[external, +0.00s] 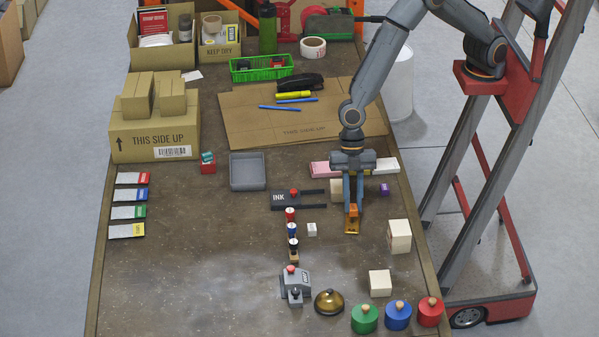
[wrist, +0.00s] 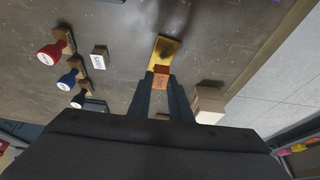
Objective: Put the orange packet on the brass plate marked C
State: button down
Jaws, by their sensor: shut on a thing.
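My gripper (external: 353,208) is shut on the small orange packet (external: 354,212), which shows between the fingertips. In the wrist view the packet (wrist: 161,79) sits between the two fingers, with dark print on its face. A brass plate (external: 351,229) lies on the table just below and in front of the packet. In the wrist view the plate (wrist: 163,46) extends beyond the packet, with a dark shadow across it. I cannot read a letter on the plate. I cannot tell whether the packet touches it.
Left of the plate are a small white block (external: 311,229), several stamps (external: 292,230) and an ink pad (external: 284,200). Cream boxes (external: 399,236) stand to the right. A brass bell (external: 329,302) and coloured knobbed weights (external: 398,316) are in front.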

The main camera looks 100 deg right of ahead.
aim_at(353, 210)
jog(key=shift+f+p, duration=0.45)
jog(key=shift+f, duration=1.5)
jog(key=shift+f, duration=0.15)
jog(key=c, duration=1.6)
grip_release()
jog(key=shift+r, duration=0.3)
jog(key=b+v, duration=0.3)
jog(key=v, duration=0.8)
jog(key=shift+d+r+b, duration=0.15)
jog(key=shift+r+b, duration=0.15)
jog(key=shift+r, duration=0.1)
